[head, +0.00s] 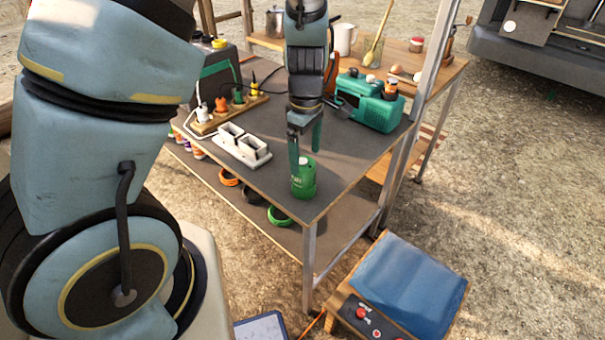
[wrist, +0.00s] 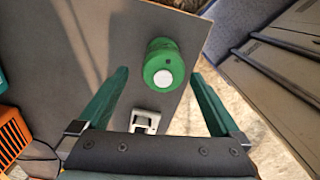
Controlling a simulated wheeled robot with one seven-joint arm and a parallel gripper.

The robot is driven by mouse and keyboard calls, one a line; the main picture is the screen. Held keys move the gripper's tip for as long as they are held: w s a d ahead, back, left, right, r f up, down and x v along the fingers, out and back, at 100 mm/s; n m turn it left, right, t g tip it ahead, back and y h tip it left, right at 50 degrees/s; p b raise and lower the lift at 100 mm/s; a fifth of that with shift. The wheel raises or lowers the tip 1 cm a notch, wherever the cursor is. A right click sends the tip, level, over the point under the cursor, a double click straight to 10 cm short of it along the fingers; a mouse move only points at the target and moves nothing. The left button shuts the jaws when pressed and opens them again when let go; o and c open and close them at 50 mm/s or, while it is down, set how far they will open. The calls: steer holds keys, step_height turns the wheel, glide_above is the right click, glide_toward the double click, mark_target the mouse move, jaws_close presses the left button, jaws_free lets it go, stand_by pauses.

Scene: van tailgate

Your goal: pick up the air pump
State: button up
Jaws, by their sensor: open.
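In the wrist view the pump shows between and slightly beyond the fingertips (wrist: 160,76). I cannot tell whether a finger touches it. One finger hides part of the pump in the head view.
A white two-part holder (head: 243,147) stands left of the pump. A metal post (head: 433,60) rises at the right. A blue-topped box (head: 410,285) is on the ground.

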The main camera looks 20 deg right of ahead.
mark_target(304, 173)
steer(key=shift+s+a+f+p, duration=0.15)
steer(key=shift+f+p, duration=0.1)
steer(key=shift+f, duration=1.35)
steer(key=shift+a+f+p, duration=0.1)
steer(key=shift+f+p, duration=0.15)
steer(key=shift+f, duration=1.3)
jaws_close()
